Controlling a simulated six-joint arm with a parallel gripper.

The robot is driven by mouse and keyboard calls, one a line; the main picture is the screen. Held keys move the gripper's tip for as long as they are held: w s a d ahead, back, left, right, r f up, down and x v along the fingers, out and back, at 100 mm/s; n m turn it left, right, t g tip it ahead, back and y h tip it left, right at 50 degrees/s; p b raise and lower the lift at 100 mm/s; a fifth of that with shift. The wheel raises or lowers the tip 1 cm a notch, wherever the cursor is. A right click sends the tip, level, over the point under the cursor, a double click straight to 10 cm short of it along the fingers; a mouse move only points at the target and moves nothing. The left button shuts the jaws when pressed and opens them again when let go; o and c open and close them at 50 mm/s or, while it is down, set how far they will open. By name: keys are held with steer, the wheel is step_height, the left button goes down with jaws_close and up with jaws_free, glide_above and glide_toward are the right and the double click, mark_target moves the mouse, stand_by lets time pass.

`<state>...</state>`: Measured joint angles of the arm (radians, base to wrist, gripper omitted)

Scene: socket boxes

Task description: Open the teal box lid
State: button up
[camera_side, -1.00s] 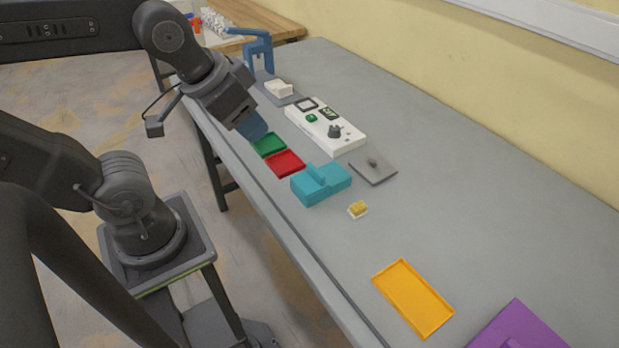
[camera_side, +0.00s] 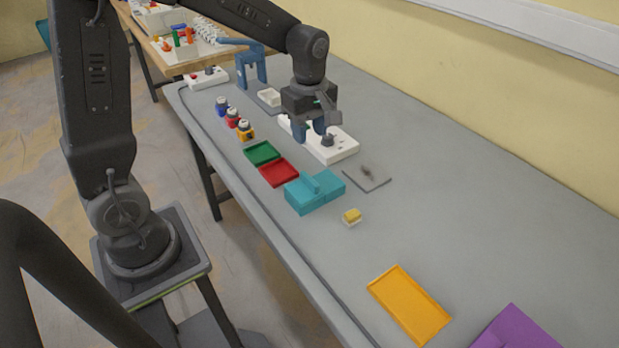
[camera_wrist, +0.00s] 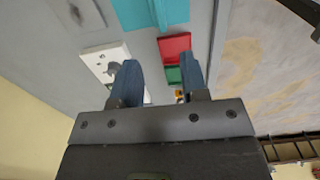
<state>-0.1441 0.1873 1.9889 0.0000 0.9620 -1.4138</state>
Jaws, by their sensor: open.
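The teal box (camera_side: 314,193) sits on the grey table with its lid on and a raised bar-like handle (camera_side: 311,182) on top. It also shows at the top of the wrist view (camera_wrist: 150,12), partly cut off by the frame edge. My gripper (camera_side: 309,132) is open with blue fingers, above the white panel, behind the box and apart from it. In the wrist view the two fingers (camera_wrist: 158,78) are spread with nothing between them.
Red tray (camera_side: 278,173) and green tray (camera_side: 262,153) lie beside the box. A white panel (camera_side: 340,150) with a knob, a grey plate (camera_side: 367,179) and a yellow sponge-like block (camera_side: 352,216) are near. An orange tray (camera_side: 410,304) lies in front.

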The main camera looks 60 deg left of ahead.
mark_target(310, 178)
step_height(310, 178, down, 14)
steer(key=shift+r, duration=0.1)
stand_by(0.5)
jaws_close()
stand_by(0.4)
